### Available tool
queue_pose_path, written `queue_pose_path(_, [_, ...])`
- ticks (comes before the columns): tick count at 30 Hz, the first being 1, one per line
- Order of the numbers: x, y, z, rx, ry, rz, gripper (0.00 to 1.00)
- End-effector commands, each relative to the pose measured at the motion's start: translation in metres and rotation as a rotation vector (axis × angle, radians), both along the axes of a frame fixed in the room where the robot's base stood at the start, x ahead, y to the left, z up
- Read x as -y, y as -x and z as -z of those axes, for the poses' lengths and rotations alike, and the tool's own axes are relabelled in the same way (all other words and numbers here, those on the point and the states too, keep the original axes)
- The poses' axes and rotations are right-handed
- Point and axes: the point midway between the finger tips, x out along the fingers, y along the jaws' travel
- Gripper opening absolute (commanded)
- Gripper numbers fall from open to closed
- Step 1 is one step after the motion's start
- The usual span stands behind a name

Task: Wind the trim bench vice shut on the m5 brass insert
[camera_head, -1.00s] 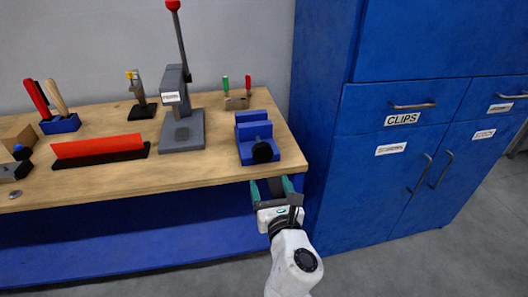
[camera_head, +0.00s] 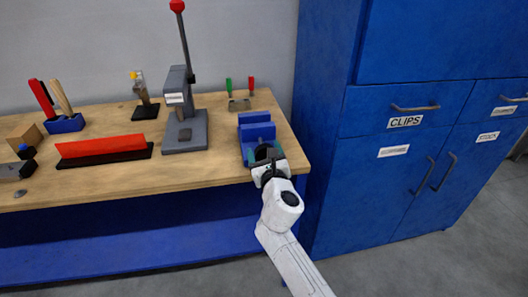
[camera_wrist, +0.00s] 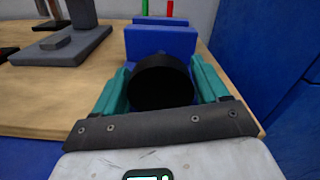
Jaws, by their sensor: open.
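The blue bench vice (camera_head: 257,132) stands at the right front of the wooden bench; it also shows in the wrist view (camera_wrist: 162,42). Its round black knob (camera_wrist: 161,84) faces me. My gripper (camera_head: 266,158) is at the front of the vice, and in the wrist view its teal fingers (camera_wrist: 160,88) are open, one on each side of the knob. I cannot tell whether they touch it. The brass insert cannot be made out in either view; the blue jaws and the knob block the view between the jaws.
A grey arbor press (camera_head: 186,130) with a red-topped lever stands left of the vice. A small rack with green and red handles (camera_head: 239,104) is behind it. A blue cabinet (camera_head: 400,150) closes off the right side. A red strip (camera_head: 102,147) lies further left.

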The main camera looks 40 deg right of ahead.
Motion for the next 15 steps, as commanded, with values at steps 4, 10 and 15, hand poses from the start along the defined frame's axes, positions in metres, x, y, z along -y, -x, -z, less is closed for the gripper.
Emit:
queue_pose_path(4, [0.0041, -0.0057, 0.0002, 0.0, 0.0, 0.0, 0.74])
queue_pose_path(10, [0.0045, -0.0062, -0.0003, 0.0, 0.0, 0.0, 0.74])
queue_pose_path(15, [0.0043, -0.006, -0.0003, 0.0, 0.0, 0.0, 0.63])
